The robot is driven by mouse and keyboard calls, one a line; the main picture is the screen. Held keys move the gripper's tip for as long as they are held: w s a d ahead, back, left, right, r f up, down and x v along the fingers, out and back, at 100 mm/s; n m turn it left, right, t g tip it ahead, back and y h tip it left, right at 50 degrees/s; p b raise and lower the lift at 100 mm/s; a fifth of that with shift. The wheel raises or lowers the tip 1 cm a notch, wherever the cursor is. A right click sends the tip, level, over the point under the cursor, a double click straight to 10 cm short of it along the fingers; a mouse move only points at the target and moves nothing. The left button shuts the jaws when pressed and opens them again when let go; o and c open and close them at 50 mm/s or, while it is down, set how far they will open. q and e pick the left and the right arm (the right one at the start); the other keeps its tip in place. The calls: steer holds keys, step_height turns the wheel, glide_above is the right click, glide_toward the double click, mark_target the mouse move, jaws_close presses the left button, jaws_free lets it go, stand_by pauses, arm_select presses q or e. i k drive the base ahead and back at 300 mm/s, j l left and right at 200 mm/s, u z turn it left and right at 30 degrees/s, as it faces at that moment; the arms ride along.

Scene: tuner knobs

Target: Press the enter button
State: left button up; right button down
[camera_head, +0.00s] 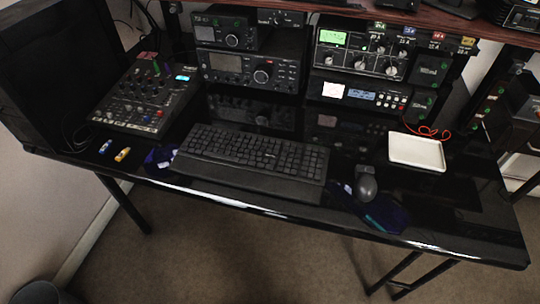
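No button label reading enter is legible at this size. A black keyboard (258,154) lies on the dark glossy desk, and its single keys are too small to tell apart. A black rack unit (358,95) with a lit blue display and several small buttons stands behind it to the right. A tuner unit (365,50) with a green lit meter and several knobs sits on top of that unit. Neither of my grippers shows in the head view.
A mixer (148,95) stands at the left, beside radios (250,70). A mouse (366,185) and a white tray (416,152) lie right of the keyboard. Two small sticks (122,155) lie at the left. The desk's front edge (280,212) is mostly clear.

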mark_target(266, 154)
steer(key=i+j+z, duration=0.1)
steer(key=z, duration=0.3)
steer(key=j+z, duration=0.35)
steer(key=i+j+z, duration=0.2)
steer(key=j, duration=0.75)
steer(key=j+z, duration=0.2)
steer(key=j, duration=0.7)
